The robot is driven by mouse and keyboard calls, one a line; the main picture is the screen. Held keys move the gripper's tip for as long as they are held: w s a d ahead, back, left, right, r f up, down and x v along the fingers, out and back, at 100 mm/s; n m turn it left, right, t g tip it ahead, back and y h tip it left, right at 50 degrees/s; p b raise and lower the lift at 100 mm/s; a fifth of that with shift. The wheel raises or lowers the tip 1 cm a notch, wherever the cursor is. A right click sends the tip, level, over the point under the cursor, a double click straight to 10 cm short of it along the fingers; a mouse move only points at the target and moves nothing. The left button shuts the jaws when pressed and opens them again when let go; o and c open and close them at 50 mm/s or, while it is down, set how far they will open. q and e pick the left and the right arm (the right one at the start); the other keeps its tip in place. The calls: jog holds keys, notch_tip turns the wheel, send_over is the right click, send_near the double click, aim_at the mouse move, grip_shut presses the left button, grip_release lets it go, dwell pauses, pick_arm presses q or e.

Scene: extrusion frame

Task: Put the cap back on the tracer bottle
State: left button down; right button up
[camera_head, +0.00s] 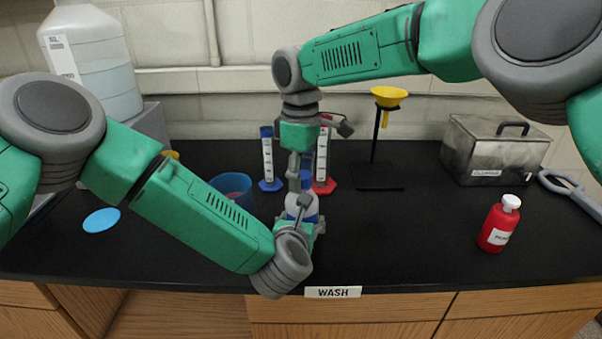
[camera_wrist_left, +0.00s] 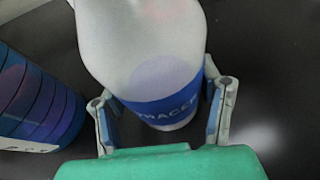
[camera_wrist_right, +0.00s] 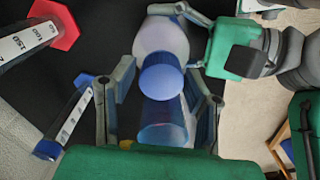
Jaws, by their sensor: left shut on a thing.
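The tracer bottle (camera_head: 302,207) is white with a blue label and stands near the middle of the counter. In the left wrist view its body (camera_wrist_left: 160,75) is between the fingers of my left gripper (camera_wrist_left: 166,112), which is shut on it. The blue cap (camera_wrist_right: 162,82) is at the top of the bottle (camera_wrist_right: 160,36) in the right wrist view; whether it is fully seated cannot be told. My right gripper (camera_wrist_right: 158,88) points down from above. Its fingers stand apart on either side of the cap. In the head view, my right gripper (camera_head: 305,172) partly hides the cap.
A blue cup (camera_head: 232,187) stands left of the bottle. Blue-based (camera_head: 268,158) and red-based (camera_head: 323,155) cylinders stand behind. A yellow funnel (camera_head: 389,97) on a stand, a metal bath (camera_head: 493,150) and a red bottle (camera_head: 499,224) are to the right. The right-front counter is mostly clear.

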grip_shut()
jog(key=m, duration=0.3)
jog(key=o, duration=0.5)
grip_release()
jog(key=shift+o, duration=0.2)
jog(key=shift+r, duration=2.25)
jog(key=shift+c, duration=0.2)
jog(key=shift+a+r+n, duration=0.25)
jog(key=shift+r+n, duration=0.35)
jog(key=shift+d+r+n, duration=0.2)
jog(key=shift+r+n, duration=0.7)
jog(key=shift+r, duration=0.25)
